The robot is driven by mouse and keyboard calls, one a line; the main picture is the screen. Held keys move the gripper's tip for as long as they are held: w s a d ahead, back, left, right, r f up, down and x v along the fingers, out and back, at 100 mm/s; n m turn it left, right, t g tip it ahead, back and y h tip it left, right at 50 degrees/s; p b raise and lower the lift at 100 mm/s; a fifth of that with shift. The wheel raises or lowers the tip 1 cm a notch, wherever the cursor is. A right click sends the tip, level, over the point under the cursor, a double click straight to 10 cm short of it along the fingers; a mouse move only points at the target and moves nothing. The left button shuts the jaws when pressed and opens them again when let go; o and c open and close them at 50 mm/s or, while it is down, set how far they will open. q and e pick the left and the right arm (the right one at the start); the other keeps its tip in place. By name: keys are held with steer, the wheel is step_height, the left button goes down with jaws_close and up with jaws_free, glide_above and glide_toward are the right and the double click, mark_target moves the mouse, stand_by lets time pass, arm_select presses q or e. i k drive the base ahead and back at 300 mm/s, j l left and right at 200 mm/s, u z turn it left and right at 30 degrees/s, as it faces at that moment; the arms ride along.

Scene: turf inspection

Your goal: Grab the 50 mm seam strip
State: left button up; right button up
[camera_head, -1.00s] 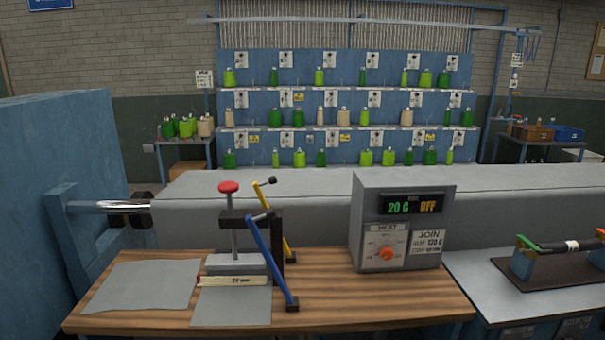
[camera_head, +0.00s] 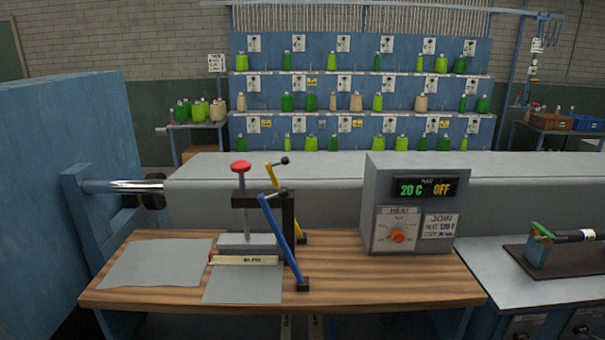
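A cream strip (camera_head: 245,260) with a small dark label lies on the wooden bench at the front of a press; the label is too blurred to read. The press has a red knob (camera_head: 240,167), a grey block (camera_head: 247,243), a blue lever (camera_head: 279,240) and a yellow lever (camera_head: 272,178).
Two grey sheets, left (camera_head: 157,263) and right (camera_head: 242,288), lie on the wooden bench (camera_head: 350,280). A heater box (camera_head: 410,205) reading 20 C OFF stands at its right. A side table (camera_head: 500,290) bears a dark mat. Bottle shelves (camera_head: 360,95) stand behind.

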mark_target(236, 260)
steer(key=i+j+z, duration=0.1)
steer(key=j, duration=0.3)
steer(key=i+j, duration=0.2)
steer(key=j, duration=0.25)
steer(key=i+j+z, duration=0.15)
steer(key=j, duration=0.25)
steer(key=i+j+z, duration=0.1)
steer(key=j, duration=0.35)
steer(key=i+j, duration=0.1)
steer(key=j, duration=0.35)
steer(key=j+z, duration=0.15)
steer(key=j, duration=0.3)
steer(key=i, duration=0.05)
